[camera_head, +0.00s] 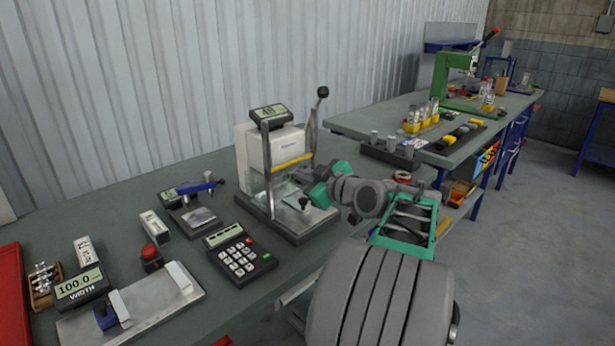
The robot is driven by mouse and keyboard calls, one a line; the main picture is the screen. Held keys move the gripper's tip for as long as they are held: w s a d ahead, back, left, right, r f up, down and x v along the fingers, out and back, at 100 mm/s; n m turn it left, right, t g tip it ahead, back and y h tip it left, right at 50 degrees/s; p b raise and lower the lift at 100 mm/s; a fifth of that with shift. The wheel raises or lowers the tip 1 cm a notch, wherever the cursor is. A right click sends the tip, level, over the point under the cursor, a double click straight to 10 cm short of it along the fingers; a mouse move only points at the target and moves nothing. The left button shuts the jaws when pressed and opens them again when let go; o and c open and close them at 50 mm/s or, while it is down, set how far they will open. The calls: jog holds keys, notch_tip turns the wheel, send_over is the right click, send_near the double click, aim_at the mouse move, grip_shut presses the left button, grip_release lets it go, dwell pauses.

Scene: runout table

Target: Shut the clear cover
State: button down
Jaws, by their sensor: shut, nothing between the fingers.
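A white bench machine (285,150) stands on a dark base (262,210), with a small display on top and a lever with a black knob at its right. A yellow strip crosses its front. A clear, pale panel (284,192), which looks like the clear cover, shows low at the machine's front; its edges are hard to make out, and I cannot tell its exact angle. My gripper (308,187), green and grey, is at the right front of the machine, close to this panel. It is shut and empty. Whether it touches the panel is unclear.
A keypad (238,252) lies in front of the machine. A small gauge stand (192,208) and a width gauge (80,290) stand to the left. A second table (460,143) with bottles and a green press stands behind right.

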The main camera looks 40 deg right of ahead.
jog(key=shift+f, duration=0.45)
